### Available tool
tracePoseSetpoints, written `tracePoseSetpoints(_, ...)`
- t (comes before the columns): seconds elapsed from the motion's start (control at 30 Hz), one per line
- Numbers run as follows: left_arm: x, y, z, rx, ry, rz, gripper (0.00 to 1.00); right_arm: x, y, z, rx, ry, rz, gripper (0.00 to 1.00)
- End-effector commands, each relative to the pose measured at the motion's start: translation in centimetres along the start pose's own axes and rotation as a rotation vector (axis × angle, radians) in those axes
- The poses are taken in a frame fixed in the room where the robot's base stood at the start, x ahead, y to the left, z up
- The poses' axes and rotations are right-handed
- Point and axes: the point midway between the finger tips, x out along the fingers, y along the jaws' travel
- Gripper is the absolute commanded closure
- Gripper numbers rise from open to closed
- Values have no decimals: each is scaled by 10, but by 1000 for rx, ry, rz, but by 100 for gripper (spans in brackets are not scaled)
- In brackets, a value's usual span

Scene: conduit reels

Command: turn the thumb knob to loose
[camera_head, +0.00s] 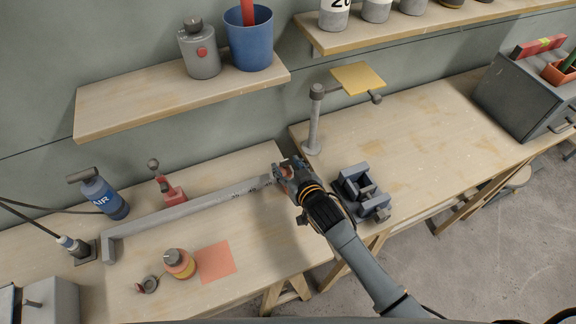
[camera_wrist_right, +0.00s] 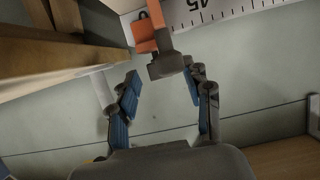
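A long pale measuring rail (camera_head: 190,208) with printed numbers lies across the left bench. It also shows in the wrist view (camera_wrist_right: 225,10). An orange-red stop (camera_head: 281,178) sits at the rail's right end, partly hidden by my right gripper (camera_head: 289,172). In the wrist view the orange stop (camera_wrist_right: 147,35) carries a dark grey thumb knob (camera_wrist_right: 168,66). My right gripper (camera_wrist_right: 162,82) is open, its blue-padded fingers apart, with the knob at the fingertip opening. I cannot tell whether either finger touches it. My left gripper is not in view.
A blue-grey vise (camera_head: 362,190) stands right of my right arm. A post with a yellow plate (camera_head: 358,78) rises behind. The right bench's middle is clear.

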Motion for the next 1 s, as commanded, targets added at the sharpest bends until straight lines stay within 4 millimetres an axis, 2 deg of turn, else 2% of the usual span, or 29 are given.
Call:
tracePoseSetpoints(0.27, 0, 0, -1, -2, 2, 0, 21, -8, 0, 1, 1, -2, 1, 51)
tracePoseSetpoints(0.37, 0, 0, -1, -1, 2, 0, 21, -23, 0, 1, 2, -1, 0, 51)
tracePoseSetpoints(0.7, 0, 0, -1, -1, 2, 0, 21, -93, 0, 1, 0, -1, 0, 51)
tracePoseSetpoints(0.83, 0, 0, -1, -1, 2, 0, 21, -110, 0, 1, 0, -2, 1, 51)
tracePoseSetpoints(1.0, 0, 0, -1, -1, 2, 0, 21, -120, 0, 0, 0, 0, 0, 51)
